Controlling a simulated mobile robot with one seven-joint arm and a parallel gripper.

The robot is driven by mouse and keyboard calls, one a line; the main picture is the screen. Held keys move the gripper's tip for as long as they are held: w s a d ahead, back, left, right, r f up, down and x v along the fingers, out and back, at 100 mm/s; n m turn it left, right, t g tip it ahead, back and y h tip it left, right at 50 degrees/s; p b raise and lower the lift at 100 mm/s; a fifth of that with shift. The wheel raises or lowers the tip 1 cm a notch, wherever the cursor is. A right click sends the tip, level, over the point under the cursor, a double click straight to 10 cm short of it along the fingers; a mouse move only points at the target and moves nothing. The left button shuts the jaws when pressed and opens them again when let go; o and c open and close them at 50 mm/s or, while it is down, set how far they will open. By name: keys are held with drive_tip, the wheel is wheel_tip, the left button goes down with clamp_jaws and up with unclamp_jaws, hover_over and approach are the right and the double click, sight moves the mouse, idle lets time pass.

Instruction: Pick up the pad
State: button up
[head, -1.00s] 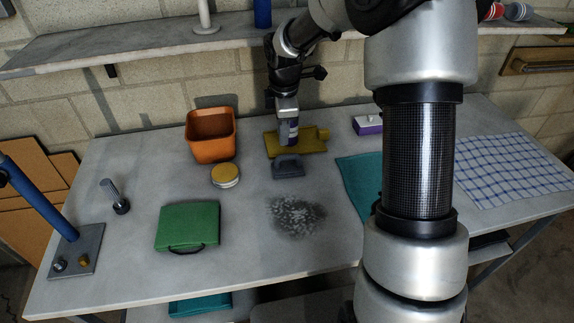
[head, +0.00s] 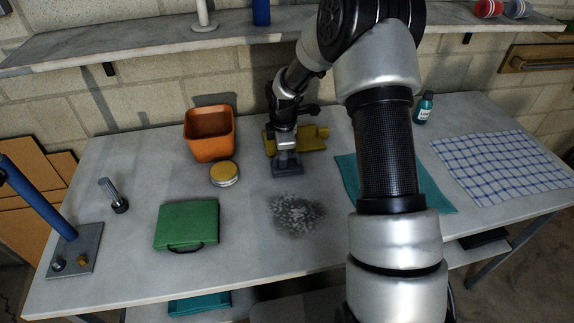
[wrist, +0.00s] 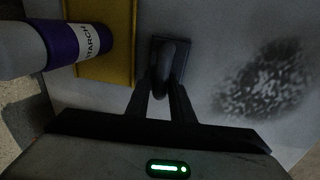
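The pad (head: 287,166) is small and grey-blue, with a raised handle. In the wrist view the dark pad (wrist: 186,62) is beyond my gripper (wrist: 162,84), whose two fingers are close together, one on each side of the handle, with no clear gap at the tips. The pad appears to rest on the bench. The gripper covers part of it in the head view.
A starch bottle (wrist: 82,43) is close beside the gripper. A dark powdery patch (head: 296,213) lies in front of the pad. Left are an orange bin (head: 209,146), a yellow-lidded tin (head: 224,174) and a green case (head: 187,225). A teal cloth (head: 432,192) lies right, partly behind my arm.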

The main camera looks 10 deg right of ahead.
drive_tip(key=shift+c, duration=0.5)
clamp_jaws()
wheel_tip(320, 180, up, 10)
drive_tip(key=shift+r, duration=0.1)
drive_tip(key=shift+c, duration=0.4)
unclamp_jaws()
clamp_jaws()
